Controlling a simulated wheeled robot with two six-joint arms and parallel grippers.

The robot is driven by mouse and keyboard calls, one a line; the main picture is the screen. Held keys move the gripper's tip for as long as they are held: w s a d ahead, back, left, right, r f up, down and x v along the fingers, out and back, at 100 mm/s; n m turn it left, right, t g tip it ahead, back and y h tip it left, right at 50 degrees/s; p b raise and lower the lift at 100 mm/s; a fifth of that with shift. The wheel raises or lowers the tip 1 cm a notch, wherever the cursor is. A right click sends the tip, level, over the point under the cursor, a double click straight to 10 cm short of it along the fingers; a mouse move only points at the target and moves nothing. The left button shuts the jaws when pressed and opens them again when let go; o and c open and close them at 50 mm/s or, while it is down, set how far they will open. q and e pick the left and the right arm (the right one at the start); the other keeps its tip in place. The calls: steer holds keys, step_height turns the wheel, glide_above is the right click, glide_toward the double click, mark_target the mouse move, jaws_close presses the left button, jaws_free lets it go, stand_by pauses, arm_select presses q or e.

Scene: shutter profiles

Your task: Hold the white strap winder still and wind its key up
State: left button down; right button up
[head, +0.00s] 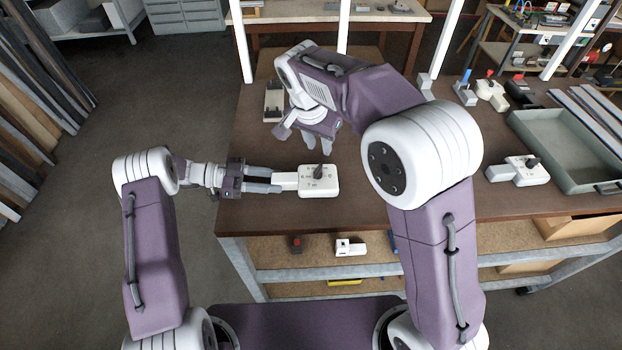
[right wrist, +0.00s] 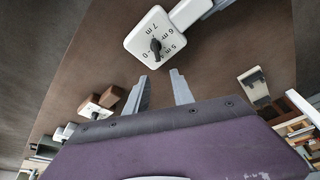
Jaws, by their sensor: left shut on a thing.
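The white strap winder (head: 308,188) lies on the brown workbench near its front left edge. Its dark key (head: 318,172) stands up from the square body, and marks such as "5 m", "6 m" and "7 m" surround it. My left gripper (head: 279,181) is shut on the narrow white end at the winder's left. My right gripper (head: 320,146) is open and empty behind the winder, apart from the key. In the right wrist view the winder (right wrist: 146,30) and key (right wrist: 155,48) show beyond my open fingertips (right wrist: 158,75).
Several small devices (head: 490,90) stand at the back right.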

mark_target(318, 167)
step_height(318, 167, down, 8)
steer(key=shift+w+f, duration=0.1)
jaws_close()
stand_by(0.4)
stand_by(1.3)
steer(key=n, duration=0.2)
steer(key=n+y, duration=0.1)
steer(key=n, duration=0.2)
steer(key=shift+d+n+y, duration=0.1)
steer(key=shift+n+y, duration=0.2)
steer(key=shift+n, duration=0.3)
